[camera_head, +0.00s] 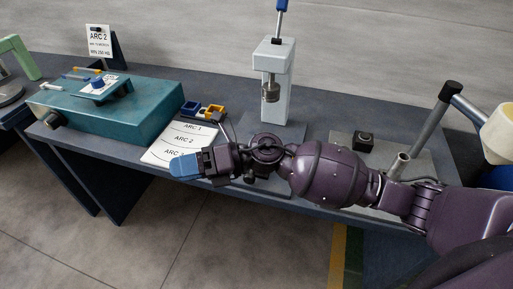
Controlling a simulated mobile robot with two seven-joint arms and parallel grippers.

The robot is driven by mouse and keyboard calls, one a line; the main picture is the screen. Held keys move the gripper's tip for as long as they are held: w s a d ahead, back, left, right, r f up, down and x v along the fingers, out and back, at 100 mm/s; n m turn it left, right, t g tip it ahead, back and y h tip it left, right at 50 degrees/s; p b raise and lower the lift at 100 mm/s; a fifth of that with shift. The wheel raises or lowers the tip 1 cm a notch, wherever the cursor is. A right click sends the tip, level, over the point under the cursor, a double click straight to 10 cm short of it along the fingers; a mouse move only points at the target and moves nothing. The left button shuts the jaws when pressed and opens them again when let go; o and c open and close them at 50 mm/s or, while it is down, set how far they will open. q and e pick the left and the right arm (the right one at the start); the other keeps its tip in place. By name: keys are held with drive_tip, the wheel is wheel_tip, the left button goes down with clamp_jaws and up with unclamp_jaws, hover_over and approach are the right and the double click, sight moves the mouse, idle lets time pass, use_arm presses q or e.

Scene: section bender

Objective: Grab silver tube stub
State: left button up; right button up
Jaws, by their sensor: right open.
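A short silver tube stub (398,166) with an open top stands at the right of the bench, on or beside a grey plate. My right arm's wrist passes in front of its foot, so its base is hidden. My right gripper (184,167) is far to the left of it, over the front edge of the bench by a white sheet. Its blue fingertips are seen nearly side-on, and nothing shows between them; it is open. My left gripper is out of view.
The white sheet (160,154) is marked with ARC labels. A slanted metal post (432,122) rises behind the tube stub.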

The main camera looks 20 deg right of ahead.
drive_tip(key=w+d+n+h, duration=0.3)
drive_tip(key=w+d+h, duration=0.1)
drive_tip(key=d+h, duration=0.2)
drive_tip(key=w+d+n+h, duration=0.3)
drive_tip(key=w+d+h, duration=0.1)
drive_tip(key=d+h, duration=0.2)
drive_tip(key=w+d+n+h+p, duration=0.1)
drive_tip(key=w+d+n+h, duration=0.3)
drive_tip(key=d+h, duration=0.1)
drive_tip(key=shift+w+d+r+g+h, duration=0.1)
drive_tip(key=shift+w+d+g+h, duration=0.1)
drive_tip(key=shift+d, duration=0.2)
drive_tip(key=shift+w+d+r+g+h, duration=0.1)
drive_tip(key=shift+d+h, duration=0.1)
drive_tip(key=shift+d, duration=0.15)
drive_tip(key=shift+w+d, duration=0.1)
drive_tip(key=shift+d, duration=0.1)
wheel_tip(320, 180, down, 6)
drive_tip(key=shift+r, duration=0.25)
wheel_tip(320, 180, down, 4)
drive_tip(key=shift+f+p, duration=0.25)
drive_tip(key=shift+p, duration=0.4)
drive_tip(key=shift+w+f, duration=0.1)
drive_tip(key=shift+f, duration=0.25)
